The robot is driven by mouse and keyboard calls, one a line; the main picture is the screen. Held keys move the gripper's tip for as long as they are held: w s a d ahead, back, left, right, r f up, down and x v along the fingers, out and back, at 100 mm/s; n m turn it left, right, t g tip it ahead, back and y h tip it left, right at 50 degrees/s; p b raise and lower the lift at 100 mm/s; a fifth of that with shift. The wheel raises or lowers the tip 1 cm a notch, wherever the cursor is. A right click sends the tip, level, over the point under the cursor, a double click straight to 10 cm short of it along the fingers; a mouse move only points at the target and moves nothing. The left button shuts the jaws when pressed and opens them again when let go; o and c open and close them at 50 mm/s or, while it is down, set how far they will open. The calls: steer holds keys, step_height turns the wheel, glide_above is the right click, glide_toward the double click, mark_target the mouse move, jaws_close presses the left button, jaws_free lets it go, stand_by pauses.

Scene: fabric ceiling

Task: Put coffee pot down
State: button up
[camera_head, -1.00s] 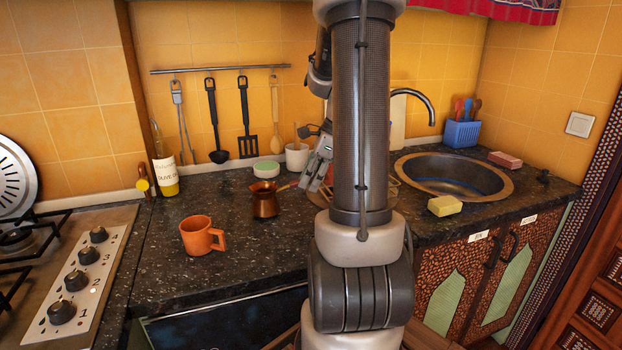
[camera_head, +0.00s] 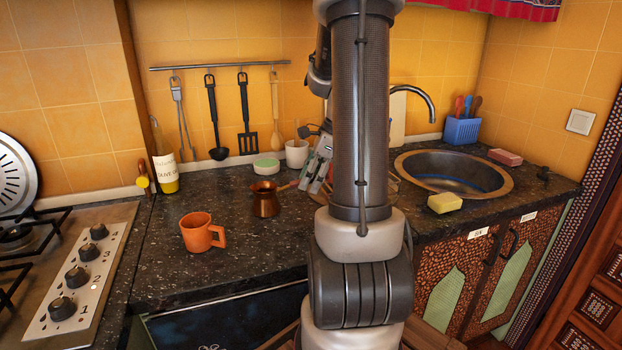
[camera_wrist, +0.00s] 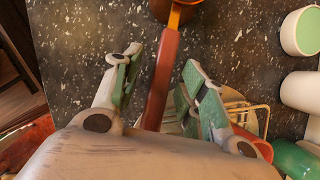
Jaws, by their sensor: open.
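The copper coffee pot (camera_head: 265,203) stands upright on the dark speckled counter, its handle (camera_head: 285,187) pointing right toward my gripper. My gripper (camera_head: 312,180) is at the handle's end, partly hidden behind my arm. In the wrist view my gripper (camera_wrist: 158,85) is open, with the reddish-brown handle (camera_wrist: 162,75) lying between its two spread fingers. Gaps show between the handle and both fingers. The pot (camera_wrist: 178,10) is at the top edge of the wrist view, mostly cut off.
An orange mug (camera_head: 200,234) stands left of the pot. A white cup (camera_head: 297,155) and a green-topped round container (camera_head: 266,168) stand behind it. A yellow sponge (camera_head: 444,203) lies by the sink (camera_head: 452,158). A wire rack (camera_wrist: 245,113) is beside the right finger. The front counter is clear.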

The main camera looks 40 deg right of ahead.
steer(key=v, duration=1.2)
steer(key=s+a+f+n+g+h, duration=0.1)
steer(key=s+a+f+n+h, duration=0.15)
steer(key=s+n, duration=0.65)
steer(key=s+a+r+n+t, duration=0.1)
steer(key=a+r+n+t, duration=0.1)
steer(key=a+n, duration=1.4)
steer(key=shift+s+r+n+h, duration=0.35)
steer(key=shift+r+n+h, duration=0.1)
steer(key=shift+r+n, duration=0.2)
